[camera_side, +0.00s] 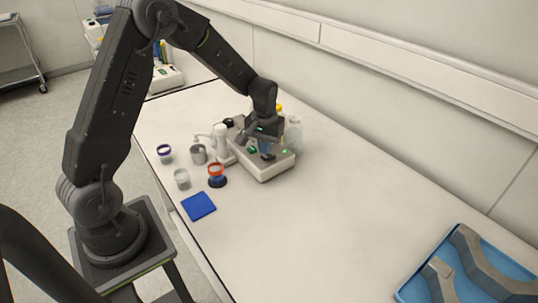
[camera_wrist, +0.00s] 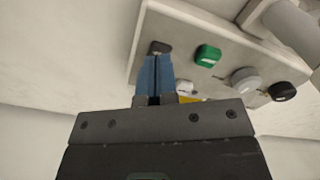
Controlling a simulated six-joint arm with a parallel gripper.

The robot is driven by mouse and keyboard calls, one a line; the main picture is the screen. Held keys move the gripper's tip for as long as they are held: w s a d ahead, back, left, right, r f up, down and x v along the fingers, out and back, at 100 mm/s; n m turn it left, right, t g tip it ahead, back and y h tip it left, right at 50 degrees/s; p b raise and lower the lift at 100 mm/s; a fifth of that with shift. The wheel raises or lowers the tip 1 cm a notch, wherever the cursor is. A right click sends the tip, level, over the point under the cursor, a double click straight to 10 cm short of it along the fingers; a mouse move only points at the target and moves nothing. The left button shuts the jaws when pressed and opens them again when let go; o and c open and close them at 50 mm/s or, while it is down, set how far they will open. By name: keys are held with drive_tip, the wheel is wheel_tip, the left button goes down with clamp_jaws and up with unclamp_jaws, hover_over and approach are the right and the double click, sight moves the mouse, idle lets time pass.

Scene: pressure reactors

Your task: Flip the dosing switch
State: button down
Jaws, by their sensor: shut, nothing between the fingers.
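The reactor device (camera_side: 268,168) is a light box with a panel, standing on the bench under my gripper. In the wrist view its panel (camera_wrist: 183,22) carries a dark switch (camera_wrist: 159,47), a green switch (camera_wrist: 208,55), a grey knob (camera_wrist: 243,80) and a black knob (camera_wrist: 283,91). I cannot tell from labels which is the dosing switch. My gripper (camera_wrist: 154,62) is shut, with its blue fingers together and nothing between them. Its fingertips are at the dark switch and cover its lower part; whether they touch cannot be told. In the side view my gripper (camera_side: 267,150) is over the device's front.
Several small vessels stand left of the device, including a red-rimmed jar (camera_side: 216,175), a metal cup (camera_side: 198,154) and a purple-rimmed jar (camera_side: 165,153). A blue pad (camera_side: 199,206) lies in front. A blue tray (camera_side: 404,292) with grey parts is at right. The bench between is clear.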

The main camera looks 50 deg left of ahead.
drive_tip(key=shift+f, duration=1.1)
idle(0.4)
drive_tip(key=shift+r, duration=3.55)
drive_tip(key=shift+r, duration=0.15)
drive_tip(key=s+d+r+m+t, duration=0.3)
drive_tip(key=s+d+r, duration=0.4)
drive_tip(key=s+r, duration=0.45)
drive_tip(key=s+d+r+m+t, duration=0.1)
drive_tip(key=s+d+r, duration=0.1)
drive_tip(key=s, duration=0.3)
drive_tip(key=s+d+r+m+t, duration=0.1)
drive_tip(key=s+d+r+m, duration=0.1)
drive_tip(key=s, duration=0.4)
drive_tip(key=shift+d+t, duration=0.3)
drive_tip(key=shift+d, duration=0.05)
